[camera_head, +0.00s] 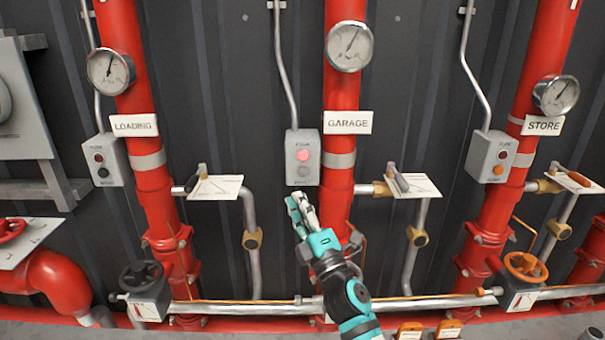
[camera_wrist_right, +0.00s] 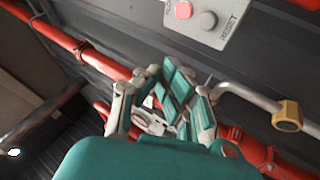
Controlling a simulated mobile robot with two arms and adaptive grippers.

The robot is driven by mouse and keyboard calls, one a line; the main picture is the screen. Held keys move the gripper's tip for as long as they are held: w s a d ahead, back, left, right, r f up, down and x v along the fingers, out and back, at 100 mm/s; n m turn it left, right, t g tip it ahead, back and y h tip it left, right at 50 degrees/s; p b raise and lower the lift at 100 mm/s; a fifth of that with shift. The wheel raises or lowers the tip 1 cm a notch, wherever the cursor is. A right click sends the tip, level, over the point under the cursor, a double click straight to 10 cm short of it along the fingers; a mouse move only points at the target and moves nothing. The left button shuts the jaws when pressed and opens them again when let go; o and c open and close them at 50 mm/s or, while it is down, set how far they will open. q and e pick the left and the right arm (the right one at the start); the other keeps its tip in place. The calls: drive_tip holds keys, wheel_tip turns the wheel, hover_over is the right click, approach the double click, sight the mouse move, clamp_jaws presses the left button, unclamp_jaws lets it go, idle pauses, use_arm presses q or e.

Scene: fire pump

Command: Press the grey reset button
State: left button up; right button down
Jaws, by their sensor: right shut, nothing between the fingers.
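My left gripper is not in view.
Similar boxes hang under the LOADING sign (camera_head: 134,125) and the STORE sign (camera_head: 542,126). A red vertical pipe (camera_head: 340,100) with a gauge (camera_head: 349,46) runs right of the middle box. A valve lever plate (camera_head: 411,185) juts out at right. Dark wall lies left of the box.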

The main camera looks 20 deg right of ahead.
sight(303, 172)
drive_tip(key=shift+w, duration=0.1)
drive_tip(key=shift+w+d+b, duration=0.4)
drive_tip(key=shift+w+b, duration=0.15)
drive_tip(key=shift+w, duration=0.8)
drive_tip(key=shift+w+d+b, duration=0.45)
drive_tip(key=shift+w+b, duration=0.1)
drive_tip(key=shift+w, duration=0.85)
drive_tip(key=shift+w+d+b, duration=0.4)
drive_tip(key=shift+w+b, duration=0.15)
drive_tip(key=shift+w, duration=0.8)
drive_tip(key=shift+w, duration=0.1)
drive_tip(key=shift+w+d+b, duration=0.1)
drive_tip(key=shift+w+b, duration=0.2)
drive_tip(key=shift+w, duration=0.05)
drive_tip(key=shift+w+d+b, duration=0.15)
drive_tip(key=shift+w+b, duration=0.2)
drive_tip(key=shift+w, duration=0.1)
drive_tip(key=shift+s, duration=0.1)
drive_tip(key=shift+s+a+p, duration=0.25)
drive_tip(key=shift+s+p, duration=0.25)
drive_tip(key=shift+s, duration=0.35)
